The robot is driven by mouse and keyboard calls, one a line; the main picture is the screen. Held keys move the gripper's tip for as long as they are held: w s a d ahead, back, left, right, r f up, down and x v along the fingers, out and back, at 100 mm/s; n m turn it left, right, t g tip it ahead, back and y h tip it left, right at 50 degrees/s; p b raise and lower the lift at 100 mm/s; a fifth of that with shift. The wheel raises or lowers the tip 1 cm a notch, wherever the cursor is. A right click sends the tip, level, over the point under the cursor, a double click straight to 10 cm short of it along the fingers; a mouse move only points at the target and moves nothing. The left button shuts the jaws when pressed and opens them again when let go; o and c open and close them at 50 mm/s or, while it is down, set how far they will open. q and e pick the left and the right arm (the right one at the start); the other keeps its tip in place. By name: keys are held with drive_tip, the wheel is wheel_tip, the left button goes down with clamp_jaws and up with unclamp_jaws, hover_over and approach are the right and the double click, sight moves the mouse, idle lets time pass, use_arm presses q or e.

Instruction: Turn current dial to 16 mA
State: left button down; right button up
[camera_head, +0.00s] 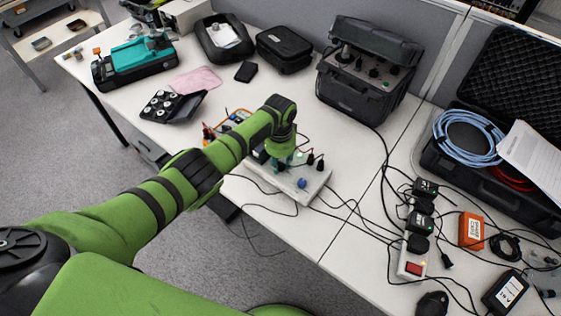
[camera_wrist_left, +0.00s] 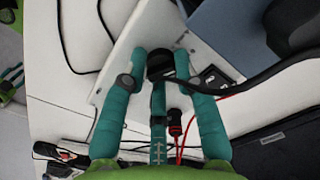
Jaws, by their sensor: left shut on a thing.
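A light-coloured instrument box (camera_head: 321,184) stands on the white table, with a blue knob (camera_head: 302,183) and several plugs with cables on top. My left gripper (camera_head: 284,166) points down at the box top from above, its teal fingers beside the blue knob. In the left wrist view my left gripper (camera_wrist_left: 157,66) has its teal fingers closed around a black round dial (camera_wrist_left: 160,62) on the box's pale panel (camera_wrist_left: 138,38). The fingers partly cover the dial, and its pointer and scale cannot be read. My right gripper is not in view.
Black and red plugs (camera_head: 315,160) stand close to the gripper on the box. Loose cables cross the table to a power strip (camera_head: 412,261). A dark equipment case (camera_head: 362,91) stands behind.

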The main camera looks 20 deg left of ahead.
use_arm(q)
drive_tip(key=m, duration=0.5)
drive_tip(key=shift+a+f+m+b, duration=0.15)
drive_tip(key=shift+a+m+b, duration=0.1)
drive_tip(key=shift+m+b, duration=0.1)
drive_tip(key=m+b, duration=0.1)
drive_tip(key=m, duration=0.4)
drive_tip(key=m+b, duration=0.1)
drive_tip(key=m, duration=0.4)
drive_tip(key=shift+w+m, duration=0.15)
drive_tip(key=shift+m, duration=0.2)
drive_tip(key=m+b, duration=0.1)
drive_tip(key=m, duration=0.4)
drive_tip(key=shift+w+d+b, duration=0.1)
drive_tip(key=shift+d+b, duration=0.05)
drive_tip(key=shift+b, duration=0.2)
drive_tip(key=shift+r, duration=0.2)
drive_tip(key=shift+d, duration=0.1)
drive_tip(key=c, duration=1)
unclamp_jaws()
drive_tip(key=shift+f, duration=0.1)
drive_tip(key=shift+o, duration=0.2)
